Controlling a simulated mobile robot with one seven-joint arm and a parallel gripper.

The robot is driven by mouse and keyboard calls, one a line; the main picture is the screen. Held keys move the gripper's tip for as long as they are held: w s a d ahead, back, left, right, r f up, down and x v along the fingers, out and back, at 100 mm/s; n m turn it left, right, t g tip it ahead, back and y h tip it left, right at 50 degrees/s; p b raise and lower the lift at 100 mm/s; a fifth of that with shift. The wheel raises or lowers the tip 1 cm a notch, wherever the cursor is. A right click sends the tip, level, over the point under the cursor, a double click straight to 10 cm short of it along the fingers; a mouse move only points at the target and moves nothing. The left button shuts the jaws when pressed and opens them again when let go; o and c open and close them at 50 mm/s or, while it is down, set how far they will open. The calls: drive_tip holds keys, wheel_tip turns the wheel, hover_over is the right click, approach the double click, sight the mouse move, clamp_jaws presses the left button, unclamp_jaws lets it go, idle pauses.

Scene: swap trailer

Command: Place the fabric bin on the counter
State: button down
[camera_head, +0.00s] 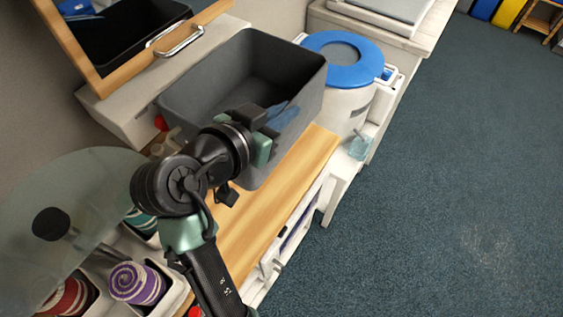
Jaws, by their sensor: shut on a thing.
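The fabric bin (225,75) is a dark grey, open-topped box, empty as far as I can see, in the upper middle of the head view. My gripper (266,138) is shut on the bin's near wall. My arm comes up from the bottom and hides part of that wall. The bin is over the far part of the wooden counter (262,210). I cannot tell whether its base touches the counter.
A white bucket with a blue lid (372,59) stands close to the bin's right. A wood-framed mirror (215,10) is behind it. Rolled towels (136,283) and a round translucent disc (70,190) are at lower left. Blue carpet (450,200) is open at right.

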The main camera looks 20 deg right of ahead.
wheel_tip(320, 180, down, 16)
drive_tip(key=shift+p, duration=0.35)
drive_tip(key=shift+w+f, duration=0.1)
drive_tip(key=shift+f, duration=0.1)
drive_tip(key=c, duration=1)
unclamp_jaws()
